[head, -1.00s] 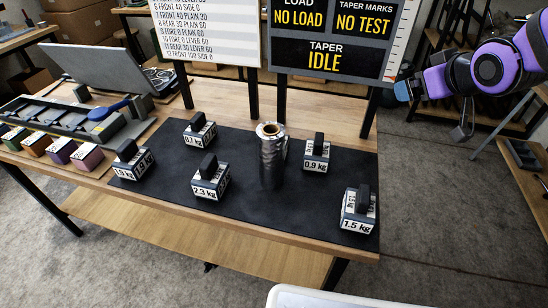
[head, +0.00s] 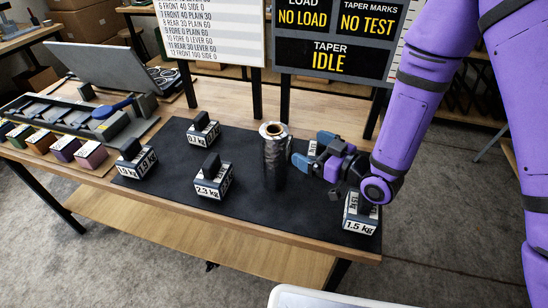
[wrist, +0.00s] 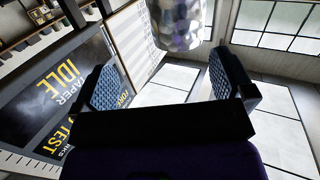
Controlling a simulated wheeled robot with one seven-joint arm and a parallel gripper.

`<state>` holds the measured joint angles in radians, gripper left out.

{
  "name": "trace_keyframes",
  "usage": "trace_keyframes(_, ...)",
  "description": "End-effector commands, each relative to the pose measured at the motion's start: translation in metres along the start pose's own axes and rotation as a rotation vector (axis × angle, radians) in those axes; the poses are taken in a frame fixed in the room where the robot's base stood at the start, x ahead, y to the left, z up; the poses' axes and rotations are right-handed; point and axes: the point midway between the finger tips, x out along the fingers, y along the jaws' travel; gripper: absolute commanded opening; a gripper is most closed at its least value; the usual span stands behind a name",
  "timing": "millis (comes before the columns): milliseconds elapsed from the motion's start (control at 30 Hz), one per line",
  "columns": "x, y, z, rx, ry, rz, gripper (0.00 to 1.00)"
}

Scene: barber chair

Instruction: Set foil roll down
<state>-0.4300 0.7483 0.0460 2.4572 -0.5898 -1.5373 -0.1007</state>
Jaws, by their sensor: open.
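The foil roll (head: 273,158) is a shiny silver cylinder standing upright on the black mat (head: 240,222), with its round end and tan core facing up. My gripper (head: 309,150) is just right of the foil roll, its fingers pointing left towards it. In the wrist view my gripper (wrist: 170,78) is open and empty, with blue ribbed pads spread wide. The foil roll (wrist: 180,22) shows there at the top edge, ahead of the fingertips and partly cut off. A gap separates it from the pads.
Labelled weights stand on the mat: 2.3 kg (head: 212,180) left of the foil roll, 0.7 kg (head: 203,130) behind left, 1.5 kg (head: 360,212) at front right. My gripper partly covers another weight (head: 313,158). A display board (head: 335,45) stands behind.

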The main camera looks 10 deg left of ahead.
Motion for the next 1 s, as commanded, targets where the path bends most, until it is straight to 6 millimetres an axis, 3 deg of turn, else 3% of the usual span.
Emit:
trace_keyframes(100, 0.0, -0.013, 0.011, 0.026, 0.044, -0.029, 1.0)
trace_keyframes(267, 0.005, -0.02, 0.013, 0.038, 0.07, -0.043, 1.0)
trace_keyframes(500, 0.039, -0.021, 0.011, 0.037, 0.073, -0.044, 1.0)
trace_keyframes(833, 0.065, -0.022, 0.009, 0.037, 0.07, -0.043, 1.0)
trace_keyframes(1000, 0.089, -0.024, 0.008, 0.036, 0.071, -0.044, 1.0)
